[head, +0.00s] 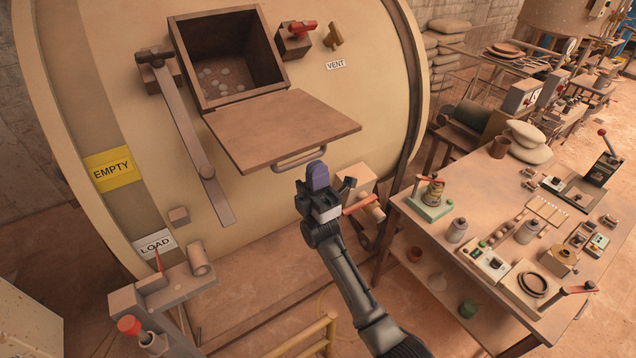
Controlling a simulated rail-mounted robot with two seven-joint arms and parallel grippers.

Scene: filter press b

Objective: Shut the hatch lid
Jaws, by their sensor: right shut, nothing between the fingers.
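The hatch lid (282,128) is a flat brown panel with a metal bar handle (299,158) on its front edge. It hangs open, hinged at the bottom of the hatch opening (228,62) and sticking out from the drum. The box-like opening shows several pale round spots inside. My right gripper (317,178) is shut and empty, just below and right of the handle, its fingertips pointing up toward the lid's front edge. I cannot tell whether it touches the handle. My left gripper is not in view.
A long metal lever (190,135) hangs left of the opening. A red-handled valve (297,35) sits at its upper right. A red-handled fitting (362,203) is right of my gripper. A crowded workbench (480,215) stands at right. A yellow rail (312,335) is at the bottom.

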